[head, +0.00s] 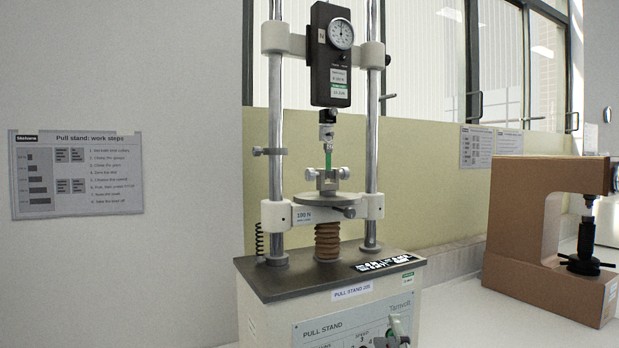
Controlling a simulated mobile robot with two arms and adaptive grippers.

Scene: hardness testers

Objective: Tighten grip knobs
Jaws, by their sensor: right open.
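The pull stand's lower grip (327,180) sits on the round plate of the crosshead, with a left grip knob (310,174) and a right grip knob (344,173) on its sides. A green strip (328,160) stands upright above it, below the upper grip (327,132). Whether the knobs are tight cannot be told. My right gripper (397,326) seems to show only in small part at the bottom edge, in front of the control panel, well below and apart from the grips. It is open, and I see nothing held in it. My left gripper is not in view.
The pull stand's base (330,270) stands on a white bench, with two chrome columns and a dial gauge (341,33) above the grips. A brown tester (530,215) stands at right. A work-steps sign (77,174) hangs on the left wall. Bench between the machines is clear.

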